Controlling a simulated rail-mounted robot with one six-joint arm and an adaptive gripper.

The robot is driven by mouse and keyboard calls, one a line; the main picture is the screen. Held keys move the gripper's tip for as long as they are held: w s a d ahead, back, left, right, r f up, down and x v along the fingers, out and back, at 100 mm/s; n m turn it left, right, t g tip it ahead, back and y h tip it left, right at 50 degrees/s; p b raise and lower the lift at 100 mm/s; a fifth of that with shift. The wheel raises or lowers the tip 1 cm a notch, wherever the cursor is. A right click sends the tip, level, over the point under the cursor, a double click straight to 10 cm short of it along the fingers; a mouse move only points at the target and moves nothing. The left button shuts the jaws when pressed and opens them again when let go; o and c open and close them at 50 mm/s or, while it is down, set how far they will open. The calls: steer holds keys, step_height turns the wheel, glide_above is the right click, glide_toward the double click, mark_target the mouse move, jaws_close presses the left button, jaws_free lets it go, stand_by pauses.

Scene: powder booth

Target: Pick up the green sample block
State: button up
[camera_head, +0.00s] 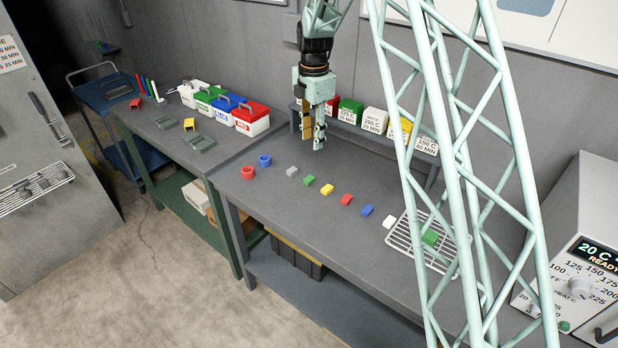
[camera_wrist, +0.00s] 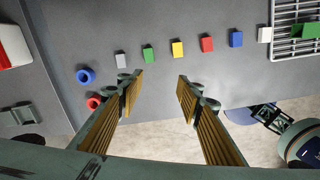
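A small green sample block (camera_head: 309,180) lies in a row of blocks on the grey bench, between a grey block (camera_head: 292,171) and a yellow block (camera_head: 327,189). It also shows in the wrist view (camera_wrist: 148,54), just beyond the left fingertip. A second green block (camera_head: 430,237) sits on a wire rack (camera_head: 404,240) at the right; it appears at the top right of the wrist view (camera_wrist: 311,31). My gripper (camera_head: 313,138) hangs above the bench, apart from the blocks. In the wrist view its fingers (camera_wrist: 160,80) are wide apart and empty.
Red (camera_head: 346,200), blue (camera_head: 367,210) and white (camera_head: 389,222) blocks continue the row. A red ring (camera_head: 248,173) and a blue ring (camera_head: 265,160) lie left of it. Labelled boxes (camera_head: 374,120) stand behind. An oven (camera_head: 585,270) is at the right.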

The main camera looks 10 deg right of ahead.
steer(key=w+f+n+p, duration=0.3)
steer(key=w+f, duration=0.2)
steer(key=f, duration=0.3)
stand_by(0.4)
steer(key=p, duration=0.1)
glide_above(309, 178)
steer(key=shift+f, duration=4.3)
steer(key=shift+f, duration=0.15)
steer(key=shift+f+p, duration=0.7)
steer(key=shift+f, duration=1.75)
steer(key=c, duration=0.9)
